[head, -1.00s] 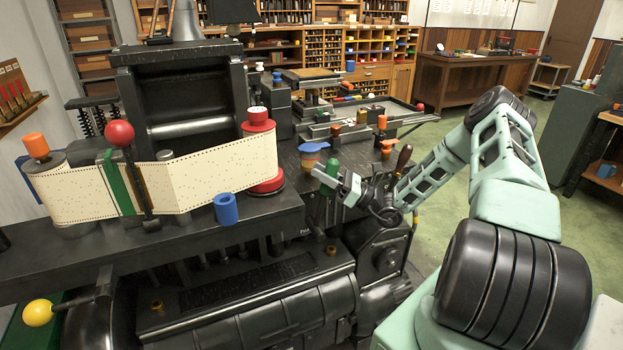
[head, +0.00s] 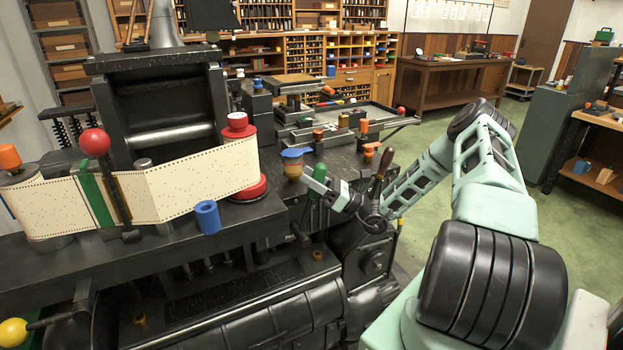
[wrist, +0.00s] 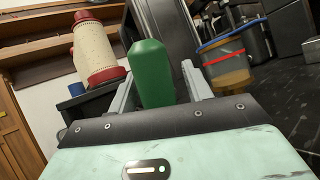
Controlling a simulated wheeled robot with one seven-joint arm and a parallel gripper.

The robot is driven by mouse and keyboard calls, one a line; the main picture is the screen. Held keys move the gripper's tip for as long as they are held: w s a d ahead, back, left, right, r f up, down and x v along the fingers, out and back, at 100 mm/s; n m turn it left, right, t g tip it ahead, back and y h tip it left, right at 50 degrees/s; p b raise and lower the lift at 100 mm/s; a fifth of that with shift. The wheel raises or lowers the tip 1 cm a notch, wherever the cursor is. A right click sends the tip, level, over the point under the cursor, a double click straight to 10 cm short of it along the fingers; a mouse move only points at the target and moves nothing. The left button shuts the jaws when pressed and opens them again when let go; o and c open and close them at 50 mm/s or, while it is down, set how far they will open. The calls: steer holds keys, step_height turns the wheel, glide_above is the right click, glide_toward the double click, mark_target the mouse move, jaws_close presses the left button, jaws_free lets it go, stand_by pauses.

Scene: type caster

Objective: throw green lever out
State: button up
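The green lever (head: 317,184) has a rounded handle at the right end of the black machine, and my gripper partly covers it in the head view. My gripper (head: 314,187) is at the handle, with one pale finger across its near side. In the wrist view the green lever (wrist: 151,72) stands between the two grey fingers of my gripper (wrist: 158,80). The fingers are wide apart. A gap shows on the right of the handle; I cannot tell whether the left finger touches it. The lever's lower part is hidden.
A blue-and-orange cup-shaped part (head: 293,162) is just left of my gripper. A wooden handle (head: 383,165) and an orange knob (head: 370,150) are close on the right. The perforated paper strip (head: 205,183) and a blue cylinder (head: 207,217) are farther left.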

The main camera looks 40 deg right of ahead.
steer(key=b+v, duration=0.4)
steer(key=v, duration=1.3)
steer(key=shift+f, duration=0.15)
steer(key=shift+s+d, duration=0.1)
steer(key=shift+d, duration=0.05)
